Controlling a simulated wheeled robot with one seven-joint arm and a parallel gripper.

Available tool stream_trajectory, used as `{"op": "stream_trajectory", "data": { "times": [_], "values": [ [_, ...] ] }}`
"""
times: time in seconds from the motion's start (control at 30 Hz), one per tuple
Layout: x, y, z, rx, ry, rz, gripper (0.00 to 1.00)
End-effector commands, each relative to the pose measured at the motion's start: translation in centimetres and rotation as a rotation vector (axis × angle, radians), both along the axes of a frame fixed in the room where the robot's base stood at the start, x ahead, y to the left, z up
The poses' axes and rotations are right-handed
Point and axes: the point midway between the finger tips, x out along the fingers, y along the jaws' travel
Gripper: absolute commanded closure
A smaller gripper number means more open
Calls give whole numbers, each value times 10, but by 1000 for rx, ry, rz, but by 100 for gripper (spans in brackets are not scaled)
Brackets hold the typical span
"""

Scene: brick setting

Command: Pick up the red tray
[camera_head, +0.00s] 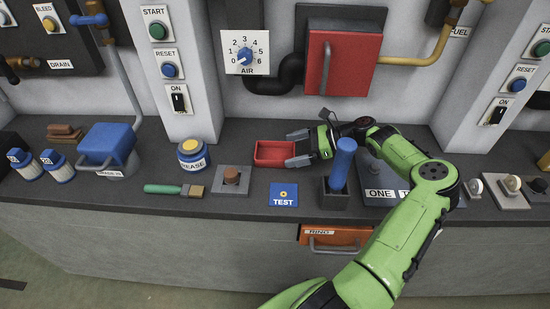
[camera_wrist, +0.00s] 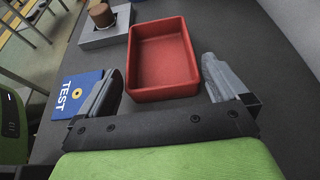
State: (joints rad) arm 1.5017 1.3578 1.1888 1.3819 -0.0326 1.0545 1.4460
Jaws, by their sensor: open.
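The red tray (camera_head: 260,153) is a small, empty, open-topped box lying flat on the dark counter below the dial panel. It also shows in the wrist view (camera_wrist: 163,92), just ahead of my fingers. My gripper (camera_head: 298,149) is at the tray's right side, with its grey fingers pointing left toward it. In the wrist view my gripper (camera_wrist: 160,88) is open, with one finger left and one right of the tray's near end. Nothing is held. I cannot tell whether a finger touches the tray.
A blue TEST card (camera_head: 283,195) and a brown-knobbed block (camera_head: 231,180) lie nearby in front. A blue post in a dark base (camera_head: 340,166) stands close to my arm. A GREASE can (camera_head: 193,154) is to the left. The wall with a red box (camera_head: 342,63) rises behind.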

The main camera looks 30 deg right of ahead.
Motion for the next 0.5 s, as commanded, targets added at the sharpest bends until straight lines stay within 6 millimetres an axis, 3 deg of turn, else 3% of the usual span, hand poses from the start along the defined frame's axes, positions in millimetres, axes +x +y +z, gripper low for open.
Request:
{"op": "stream_trajectory", "data": {
  "times": [0.2,0.5],
  "values": [
    [23,31,-17,1,2,5,0],
    [27,35,-17,-1,1,1,3]
  ]
}}
